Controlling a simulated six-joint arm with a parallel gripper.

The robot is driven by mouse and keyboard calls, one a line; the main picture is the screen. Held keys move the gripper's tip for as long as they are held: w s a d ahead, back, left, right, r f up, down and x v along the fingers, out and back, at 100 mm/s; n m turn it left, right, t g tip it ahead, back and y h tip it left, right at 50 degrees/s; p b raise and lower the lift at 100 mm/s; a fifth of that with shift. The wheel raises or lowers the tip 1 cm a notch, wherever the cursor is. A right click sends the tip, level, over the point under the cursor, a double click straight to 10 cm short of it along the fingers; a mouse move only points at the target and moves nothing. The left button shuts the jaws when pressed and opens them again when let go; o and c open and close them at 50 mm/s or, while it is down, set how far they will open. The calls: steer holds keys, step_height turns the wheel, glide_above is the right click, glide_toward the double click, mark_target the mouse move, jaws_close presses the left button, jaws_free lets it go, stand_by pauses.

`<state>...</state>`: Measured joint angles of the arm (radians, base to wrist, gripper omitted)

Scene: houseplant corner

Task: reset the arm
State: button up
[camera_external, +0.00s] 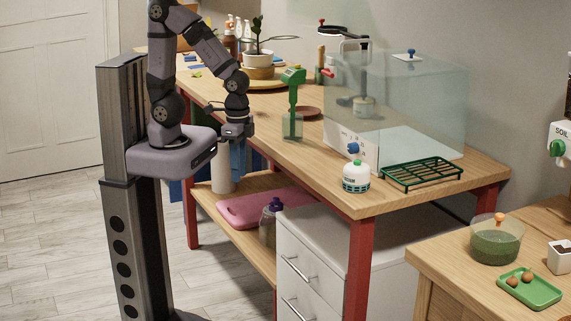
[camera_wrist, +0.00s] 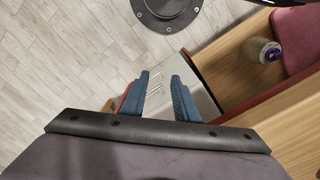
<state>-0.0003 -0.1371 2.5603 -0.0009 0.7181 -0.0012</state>
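My gripper (camera_external: 237,130) hangs at the end of my bent arm, by the front left edge of the wooden workbench (camera_external: 310,155). In the wrist view, the two blue fingers of my gripper (camera_wrist: 161,80) stand apart with a clear gap. Nothing shows between them, so it is open and empty. The floor and the bench's lower shelf show beyond the fingers.
A green tool in a clear holder (camera_external: 292,125), a potted plant (camera_external: 258,58) and a clear box (camera_external: 430,105) stand on the bench. A white bottle (camera_external: 356,177) and green rack (camera_external: 420,174) are near its right end. A pink tray (camera_external: 240,212) lies below.

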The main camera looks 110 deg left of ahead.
step_height(320, 180, up, 12)
steer(key=p, duration=1)
steer(key=shift+c, duration=0.7)
stand_by(1.3)
jaws_close()
